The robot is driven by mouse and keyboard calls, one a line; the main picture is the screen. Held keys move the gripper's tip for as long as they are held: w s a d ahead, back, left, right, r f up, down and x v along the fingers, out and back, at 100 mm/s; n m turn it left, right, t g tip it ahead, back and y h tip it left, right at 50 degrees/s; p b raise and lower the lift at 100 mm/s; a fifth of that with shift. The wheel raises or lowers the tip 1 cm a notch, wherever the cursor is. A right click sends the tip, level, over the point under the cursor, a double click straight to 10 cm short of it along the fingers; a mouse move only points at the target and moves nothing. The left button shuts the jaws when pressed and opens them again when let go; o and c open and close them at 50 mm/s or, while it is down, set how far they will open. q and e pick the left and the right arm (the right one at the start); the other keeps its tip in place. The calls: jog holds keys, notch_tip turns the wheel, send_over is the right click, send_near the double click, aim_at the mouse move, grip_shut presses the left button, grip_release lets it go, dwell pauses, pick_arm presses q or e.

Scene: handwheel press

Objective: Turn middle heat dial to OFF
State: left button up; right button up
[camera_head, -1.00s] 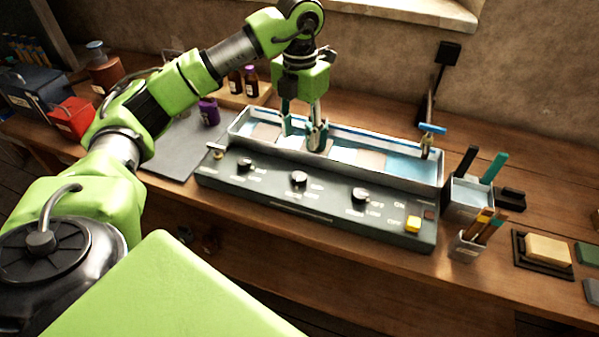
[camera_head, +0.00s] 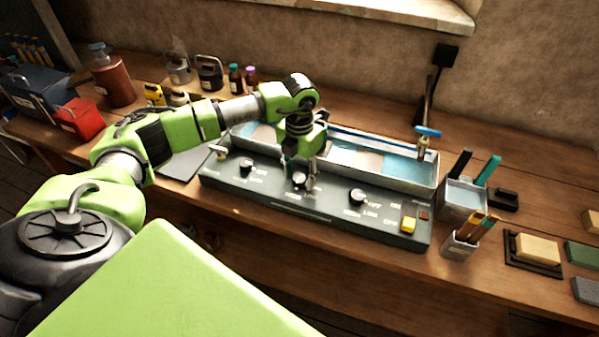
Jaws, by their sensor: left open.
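The dark control panel (camera_head: 270,203) runs along the front of a long metal tray unit on the bench. The middle heat dial (camera_head: 299,180) is a black round knob at the panel's centre, partly covered by my gripper. The left dial (camera_head: 246,167) and the right dial (camera_head: 357,196) stand either side of it. My left gripper (camera_head: 300,185) points down, open, with its fingertips at the middle dial, seemingly one on each side. I cannot tell whether they touch it. The middle dial's setting is too small and covered to read. My right gripper does not show.
A yellow switch (camera_head: 408,225) sits at the panel's right end. The metal tray (camera_head: 385,168) lies behind the panel. A cup of tools (camera_head: 460,244) and a grey holder (camera_head: 463,198) stand at right. Bottles and a red box (camera_head: 80,119) are at left.

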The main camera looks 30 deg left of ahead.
pick_arm(q)
jog(key=c, duration=1.1)
jog(key=n+b, duration=0.1)
jog(key=n, duration=0.1)
jog(key=shift+n, duration=0.4)
jog(key=n+b, duration=0.1)
jog(key=n, duration=0.2)
jog(key=shift+n, duration=0.3)
jog(key=n+b, duration=0.1)
jog(key=n, duration=0.4)
jog(key=shift+n, duration=0.3)
jog(key=n, duration=0.5)
jog(key=shift+a+n, duration=0.1)
jog(key=shift+n, duration=0.5)
